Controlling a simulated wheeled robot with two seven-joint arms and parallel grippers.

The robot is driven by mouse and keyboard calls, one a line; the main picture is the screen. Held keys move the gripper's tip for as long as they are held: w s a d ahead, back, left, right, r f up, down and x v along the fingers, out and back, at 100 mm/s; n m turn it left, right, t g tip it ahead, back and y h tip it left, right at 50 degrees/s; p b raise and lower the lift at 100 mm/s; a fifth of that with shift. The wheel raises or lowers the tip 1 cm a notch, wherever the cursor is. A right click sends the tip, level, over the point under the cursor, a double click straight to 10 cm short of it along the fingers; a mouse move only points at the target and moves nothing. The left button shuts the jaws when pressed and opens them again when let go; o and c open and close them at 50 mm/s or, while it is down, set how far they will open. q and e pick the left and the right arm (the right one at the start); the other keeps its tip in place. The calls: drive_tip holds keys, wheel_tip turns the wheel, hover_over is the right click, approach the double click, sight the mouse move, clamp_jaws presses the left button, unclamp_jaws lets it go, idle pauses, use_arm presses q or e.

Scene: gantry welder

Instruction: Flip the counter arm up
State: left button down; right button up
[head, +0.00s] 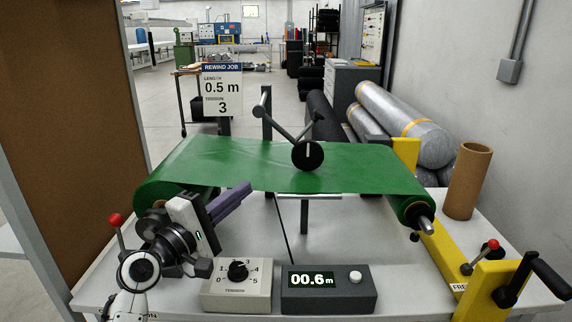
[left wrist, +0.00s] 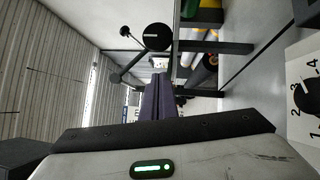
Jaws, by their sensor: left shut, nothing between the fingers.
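The counter arm (head: 283,130) reaches from a dark post (head: 267,125) at the middle back down to a black counter wheel (head: 307,155) with a white mark. The wheel is low over the green sheet (head: 220,158); I cannot tell if it touches. A short lever with a dark knob (head: 317,116) rises beside the wheel. In the left wrist view the wheel (left wrist: 157,36) and knob (left wrist: 125,31) show beyond my fingers. My left gripper (head: 245,188) is shut and empty, in front of the sheet, left of and nearer than the wheel. My right gripper is out of view.
A tension dial box (head: 237,287) and a counter display (head: 328,290) reading 00.6 m stand at the front. A yellow frame with a black crank (head: 537,280) and a cardboard tube (head: 467,180) are at right. A job sign (head: 222,90) stands behind.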

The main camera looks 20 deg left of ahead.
sight(284, 178)
use_arm(q)
drive_tip(key=x, duration=0.4)
drive_tip(key=d+p+x, duration=0.1)
drive_tip(key=x, duration=0.3)
drive_tip(key=d+x, duration=0.1)
drive_tip(key=x, duration=0.3)
drive_tip(key=shift+s+d+r, duration=0.1)
drive_tip(key=shift+s+r, duration=0.05)
drive_tip(key=shift+s, duration=0.05)
drive_tip(key=shift+w+d+p, duration=0.25)
drive_tip(key=shift+d+p, duration=0.05)
drive_tip(key=shift+d, duration=0.1)
